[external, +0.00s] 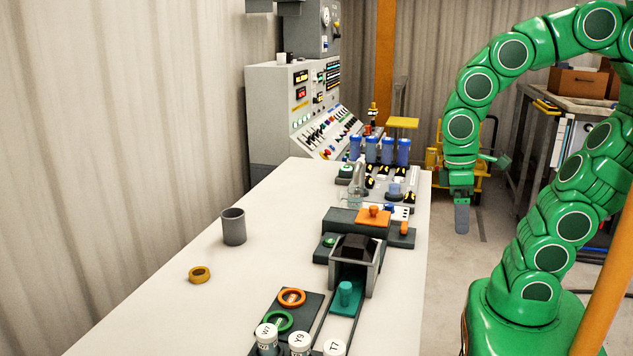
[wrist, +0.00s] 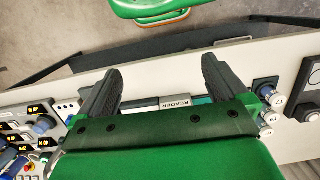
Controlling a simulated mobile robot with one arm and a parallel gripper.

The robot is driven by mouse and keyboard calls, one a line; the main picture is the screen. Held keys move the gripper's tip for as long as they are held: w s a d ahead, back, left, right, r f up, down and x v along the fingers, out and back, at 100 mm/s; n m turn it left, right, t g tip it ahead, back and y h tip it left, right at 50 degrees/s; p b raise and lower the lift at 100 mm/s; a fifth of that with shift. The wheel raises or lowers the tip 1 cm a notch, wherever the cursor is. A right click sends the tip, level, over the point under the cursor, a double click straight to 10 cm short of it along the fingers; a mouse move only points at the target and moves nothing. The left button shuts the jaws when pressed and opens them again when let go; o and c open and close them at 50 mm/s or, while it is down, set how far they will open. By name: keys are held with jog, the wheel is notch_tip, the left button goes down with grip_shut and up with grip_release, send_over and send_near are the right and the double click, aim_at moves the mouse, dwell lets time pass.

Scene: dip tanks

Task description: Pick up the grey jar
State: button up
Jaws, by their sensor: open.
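The grey jar (external: 233,227) is a plain open cylinder standing upright on the white table, left of the centre in the external view. It does not show in the wrist view. My gripper (external: 461,218) hangs pointing down beyond the table's right edge, well to the right of the jar. In the wrist view my gripper (wrist: 161,64) has its two dark fingers spread wide, with nothing held between them.
Dark devices, including one with a teal cylinder (external: 346,293), line the table's right side. White-capped jars (external: 300,343) stand at the front. Blue cylinders (external: 372,150) stand farther back. The table (external: 165,318) is clear around the jar.

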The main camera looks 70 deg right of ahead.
aim_at(227, 231)
jog(key=shift+s+f, duration=0.2)
jog(key=shift+s, duration=0.3)
jog(key=shift+w+d, duration=0.1)
jog(key=w+d+f+t+h, duration=0.1)
jog(key=w+d+t, duration=0.25)
jog(key=w, duration=0.75)
jog(key=w+d+f+t, duration=0.15)
jog(key=w+d, duration=0.25)
jog(key=w, duration=0.8)
jog(key=w+d+f+t+h, duration=0.1)
jog(key=w+d+t, duration=0.25)
jog(key=w, duration=0.75)
jog(key=shift+w+a+f+n+t+y, duration=0.55)
jog(key=shift+w+f+t+y, duration=1)
jog(key=shift+w, duration=3.5)
jog(key=shift+w+a+f+n+t+y, duration=0.3)
jog(key=shift+w+f+n+t+y, duration=0.35)
jog(key=shift+w+f, duration=3.1)
jog(key=shift+w+a+f+n+t+y, duration=0.45)
jog(key=shift+w+f+n+t+y, duration=0.4)
jog(key=shift+w, duration=5.45)
jog(key=shift+r, duration=0.1)
jog(key=c, duration=1)
